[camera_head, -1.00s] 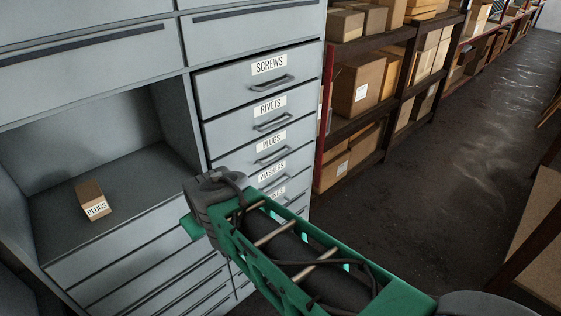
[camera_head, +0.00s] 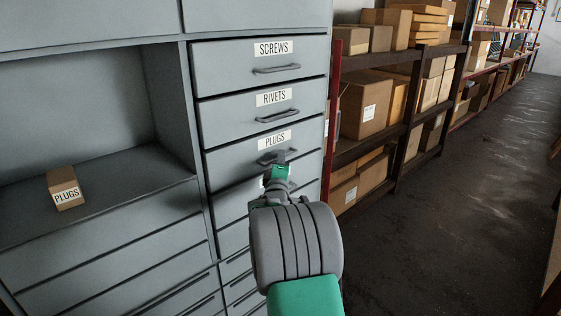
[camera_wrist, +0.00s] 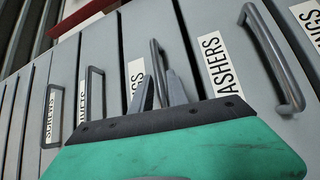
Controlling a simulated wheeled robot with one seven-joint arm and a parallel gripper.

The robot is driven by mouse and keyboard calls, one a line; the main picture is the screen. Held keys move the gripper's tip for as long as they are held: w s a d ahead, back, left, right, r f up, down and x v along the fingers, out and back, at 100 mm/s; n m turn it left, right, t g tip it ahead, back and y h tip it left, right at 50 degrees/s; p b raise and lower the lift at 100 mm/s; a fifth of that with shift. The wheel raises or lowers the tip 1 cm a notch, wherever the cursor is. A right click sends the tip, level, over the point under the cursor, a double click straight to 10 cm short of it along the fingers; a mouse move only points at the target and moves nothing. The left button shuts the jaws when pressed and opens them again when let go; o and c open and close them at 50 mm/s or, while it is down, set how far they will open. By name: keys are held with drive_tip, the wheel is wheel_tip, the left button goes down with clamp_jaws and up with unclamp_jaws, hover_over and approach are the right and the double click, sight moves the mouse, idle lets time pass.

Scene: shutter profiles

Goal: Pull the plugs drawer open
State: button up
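The plugs drawer (camera_head: 225,163) is the third labelled drawer down in the grey cabinet, and it looks closed, flush with its neighbours. Its label reads PLUGS, and its grey bar handle (camera_head: 265,160) is partly covered by my gripper (camera_head: 279,157). In the wrist view, my gripper (camera_wrist: 161,78) has one finger on each side of the plugs handle (camera_wrist: 154,55). The fingers are apart, with the handle between them and no clear grip on it. The PLUGS label is partly hidden by a finger there.
The screws drawer (camera_head: 215,72) and rivets drawer (camera_head: 218,108) above are closed. A small PLUGS box (camera_head: 62,181) sits in the open bay (camera_head: 120,190) at left. Shelves of cardboard boxes (camera_head: 366,105) stand at right. The floor (camera_head: 450,210) beyond is clear.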

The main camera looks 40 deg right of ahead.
drive_tip(key=shift+w+d, duration=0.25)
drive_tip(key=shift+w, duration=0.05)
drive_tip(key=shift+c, duration=0.2)
clamp_jaws()
idle(1.1)
